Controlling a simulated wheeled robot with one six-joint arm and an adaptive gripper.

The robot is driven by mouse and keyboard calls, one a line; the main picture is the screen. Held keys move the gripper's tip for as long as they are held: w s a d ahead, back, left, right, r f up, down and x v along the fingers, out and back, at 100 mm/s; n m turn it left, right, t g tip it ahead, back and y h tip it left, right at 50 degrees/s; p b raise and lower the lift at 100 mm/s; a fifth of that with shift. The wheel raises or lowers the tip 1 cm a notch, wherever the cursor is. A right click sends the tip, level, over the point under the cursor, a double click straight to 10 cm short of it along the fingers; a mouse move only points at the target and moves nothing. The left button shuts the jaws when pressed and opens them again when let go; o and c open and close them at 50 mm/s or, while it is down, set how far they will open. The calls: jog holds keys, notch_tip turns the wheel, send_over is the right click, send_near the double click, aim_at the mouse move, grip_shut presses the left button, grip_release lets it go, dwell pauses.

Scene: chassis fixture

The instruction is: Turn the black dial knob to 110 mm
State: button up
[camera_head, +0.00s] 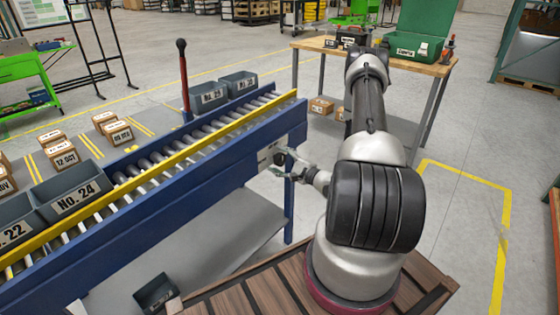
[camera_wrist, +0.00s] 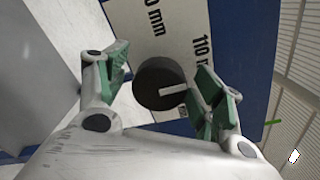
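The black dial knob (camera_wrist: 158,84) is round, with a white pointer bar that points right in the wrist view. It sits on a white plate (camera_wrist: 172,45) marked "110 mm" and a partly cut-off label ending in "0 mm". The pointer's direction lies below the "110 mm" text in this view. My gripper (camera_wrist: 162,64) is open, with green-padded fingers on either side of the knob. The right finger is very close to the knob; contact cannot be told. The left finger is apart from it. In the head view my gripper (camera_head: 286,164) is at the conveyor's end.
The blue roller conveyor (camera_head: 180,172) carries the dial plate at its near right end. A wooden workbench (camera_head: 316,43) is behind my arm.

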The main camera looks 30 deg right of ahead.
jog(key=v, duration=1.2)
dwell(0.5)
